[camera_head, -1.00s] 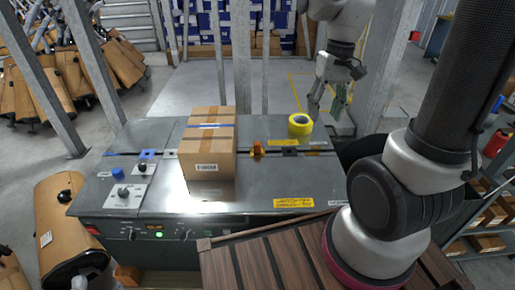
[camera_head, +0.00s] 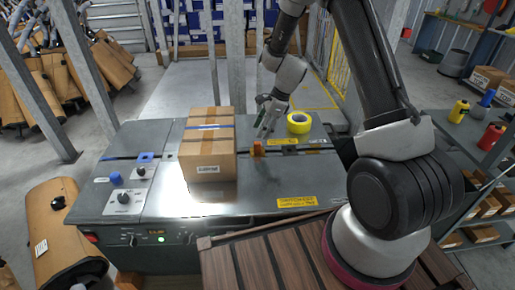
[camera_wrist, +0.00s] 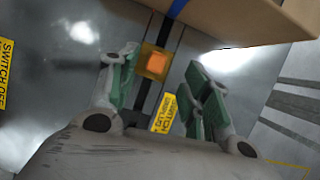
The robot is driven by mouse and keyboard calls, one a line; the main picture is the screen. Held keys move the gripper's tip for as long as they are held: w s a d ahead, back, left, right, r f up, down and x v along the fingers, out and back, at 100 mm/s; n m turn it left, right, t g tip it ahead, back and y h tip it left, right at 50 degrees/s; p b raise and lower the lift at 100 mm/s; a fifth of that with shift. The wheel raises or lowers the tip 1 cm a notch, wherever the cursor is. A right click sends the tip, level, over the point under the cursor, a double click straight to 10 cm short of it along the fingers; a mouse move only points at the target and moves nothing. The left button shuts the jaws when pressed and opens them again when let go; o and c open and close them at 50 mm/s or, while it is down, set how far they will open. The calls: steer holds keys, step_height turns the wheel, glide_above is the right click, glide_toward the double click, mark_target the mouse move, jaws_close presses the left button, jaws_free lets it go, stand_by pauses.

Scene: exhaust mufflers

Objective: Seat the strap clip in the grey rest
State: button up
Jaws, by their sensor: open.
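The strap clip (camera_head: 258,148), a small orange block, stands on the machine's top just right of the carton. It also shows in the wrist view (camera_wrist: 154,63), over a dark slot. My gripper (camera_head: 266,128) is over the machine, just above and behind the clip. In the wrist view my gripper (camera_wrist: 161,60) is open and its green-padded fingers are apart, with the clip between them in the picture. I cannot tell whether they touch it. A small grey square that may be the grey rest (camera_head: 170,155) lies left of the carton, beside a blue square frame (camera_head: 146,157).
A strapped cardboard carton (camera_head: 208,150) stands on the machine (camera_head: 250,195), close beside the clip. A yellow tape roll (camera_head: 299,123) lies to the right rear. Control knobs (camera_head: 124,197) are at the left. Metal posts rise behind the machine.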

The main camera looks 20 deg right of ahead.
mark_target(258, 142)
steer(key=shift+m, duration=0.6)
steer(key=shift+x, duration=1.3)
steer(key=shift+d, duration=0.1)
steer(key=shift+d+x, duration=0.2)
steer(key=shift+x, duration=1.1)
steer(key=shift+d+x, duration=0.2)
steer(key=shift+x, duration=1.15)
steer(key=shift+s+f, duration=0.1)
steer(key=shift+s, duration=0.05)
jaws_close()
